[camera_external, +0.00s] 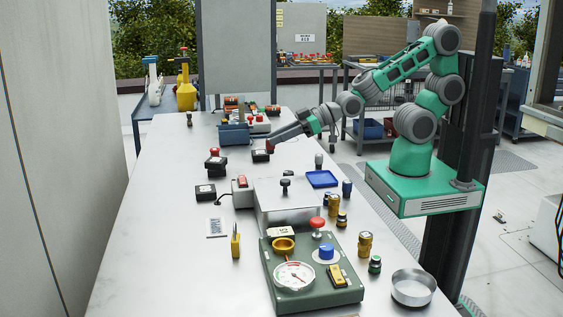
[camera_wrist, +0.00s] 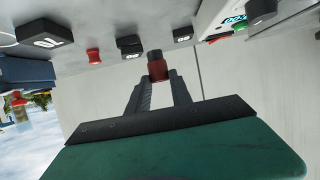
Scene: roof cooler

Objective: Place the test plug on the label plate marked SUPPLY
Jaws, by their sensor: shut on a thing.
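My gripper (camera_wrist: 158,85) is shut on a plug with a red body and a dark end (camera_wrist: 157,66), which I take to be the test plug. In the external view my gripper (camera_external: 273,143) is over the far half of the bench, with the red of the plug at its tip. A dark label plate (camera_external: 261,157) lies just below and left of it. The wrist view shows several plates, including a large one (camera_wrist: 44,35).
A blue bin (camera_external: 235,134) stands close left of my gripper. A grey box (camera_external: 284,207), a blue tray (camera_external: 322,179) and a green gauge panel (camera_external: 312,272) stand nearer the camera. The bench's left side (camera_external: 150,220) is clear.

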